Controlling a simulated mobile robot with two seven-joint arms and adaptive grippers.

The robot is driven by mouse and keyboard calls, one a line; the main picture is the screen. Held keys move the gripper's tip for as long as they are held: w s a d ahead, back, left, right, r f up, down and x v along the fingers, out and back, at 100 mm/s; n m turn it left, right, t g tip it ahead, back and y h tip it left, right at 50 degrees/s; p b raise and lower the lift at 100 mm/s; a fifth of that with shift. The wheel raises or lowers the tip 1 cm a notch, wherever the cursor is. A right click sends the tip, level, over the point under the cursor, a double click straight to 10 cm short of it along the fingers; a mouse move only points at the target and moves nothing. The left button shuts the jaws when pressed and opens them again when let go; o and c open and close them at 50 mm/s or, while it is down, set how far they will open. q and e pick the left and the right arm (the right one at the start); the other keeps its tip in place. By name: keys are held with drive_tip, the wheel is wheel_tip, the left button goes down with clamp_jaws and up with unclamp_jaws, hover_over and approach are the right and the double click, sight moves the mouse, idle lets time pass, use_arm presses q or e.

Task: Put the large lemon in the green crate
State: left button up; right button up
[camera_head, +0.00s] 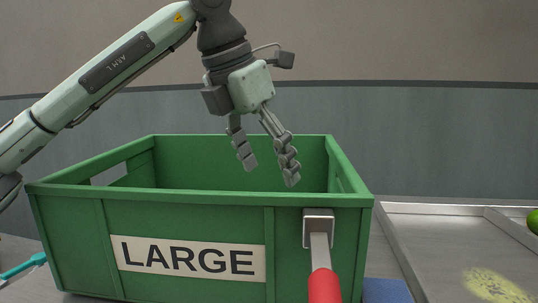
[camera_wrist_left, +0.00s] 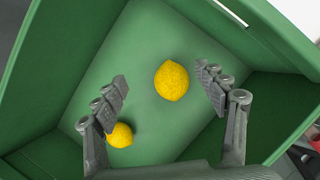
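The green crate (camera_head: 190,208) with a "LARGE" label stands at the centre left of the head view. My left gripper (camera_head: 270,173) hangs over the crate's opening, fingers pointing down, spread open and empty. In the left wrist view, I look down into the crate at its pale green floor (camera_wrist_left: 135,60). One yellow lemon (camera_wrist_left: 172,80) shows between the fingers, apart from both. A second lemon (camera_wrist_left: 120,135) shows beside the left finger and looks smaller. I cannot tell whether the first lemon touches the floor. My right gripper is not in view. The head view hides both lemons behind the crate wall.
A metal tray (camera_head: 440,235) with a yellow stain lies to the right, with a green fruit (camera_head: 533,221) at the edge. A teal object (camera_head: 22,268) lies left.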

use_arm(q)
drive_tip(key=shift+g, duration=0.5)
drive_tip(key=f, duration=0.4)
drive_tip(key=shift+w+d+f, duration=0.1)
drive_tip(key=shift+d+f, duration=0.15)
drive_tip(key=shift+f, duration=0.15)
wheel_tip(320, 180, up, 12)
drive_tip(key=s+a+t, duration=0.1)
drive_tip(key=s+a, duration=0.1)
drive_tip(key=s, duration=0.1)
drive_tip(key=shift+a, duration=0.4)
drive_tip(key=shift+p, duration=0.3)
